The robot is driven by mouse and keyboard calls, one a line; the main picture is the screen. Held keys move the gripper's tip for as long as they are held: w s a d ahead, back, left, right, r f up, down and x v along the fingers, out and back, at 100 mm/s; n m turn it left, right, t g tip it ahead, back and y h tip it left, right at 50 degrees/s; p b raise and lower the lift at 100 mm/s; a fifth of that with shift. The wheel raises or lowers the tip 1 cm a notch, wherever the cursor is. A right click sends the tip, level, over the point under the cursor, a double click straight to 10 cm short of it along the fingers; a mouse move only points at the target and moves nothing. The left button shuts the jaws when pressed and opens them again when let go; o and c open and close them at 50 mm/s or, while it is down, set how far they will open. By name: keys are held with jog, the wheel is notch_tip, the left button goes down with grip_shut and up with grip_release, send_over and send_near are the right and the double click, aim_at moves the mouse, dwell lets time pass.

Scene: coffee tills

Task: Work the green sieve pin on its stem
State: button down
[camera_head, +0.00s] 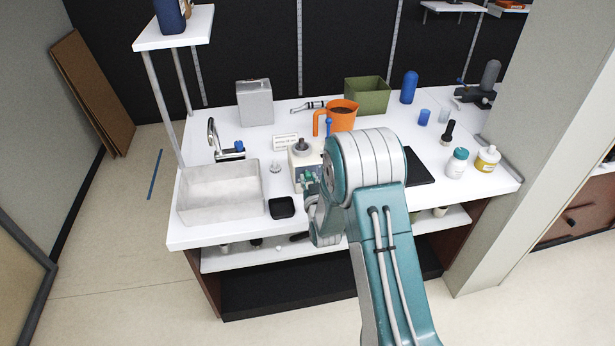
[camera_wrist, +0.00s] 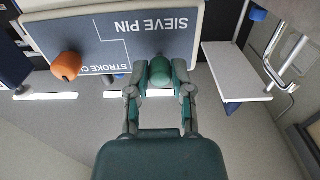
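The green sieve pin (camera_wrist: 160,72) has a rounded knob and stands out from a dark panel (camera_wrist: 115,30) marked "SIEVE PIN" and "STROKE C…", which appears upside down in the wrist view. My gripper (camera_wrist: 160,80) has a fingertip on either side of the knob, and both seem to touch it. The pin's stem is hidden behind the knob. An orange knob (camera_wrist: 66,66) stands on the same panel, left of the pin. In the head view, the small pale machine (camera_head: 303,160) is partly covered by my arm.
Bottles (camera_head: 457,163) stand at the right. Some counter front is clear.

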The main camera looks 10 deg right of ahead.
jog(key=shift+s, duration=0.55)
jog(key=shift+c, duration=2.2)
grip_release()
jog(key=s, duration=1.2)
jog(key=s+r+g, duration=0.4)
jog(key=r+g, duration=0.2)
jog(key=r, duration=0.6)
jog(key=s+r+g, duration=0.3)
jog(key=s+r, duration=0.1)
jog(key=s, duration=0.7)
jog(key=s+r+g, duration=0.3)
jog(key=s+r, duration=0.1)
jog(key=s, duration=0.8)
jog(key=shift+r, duration=0.25)
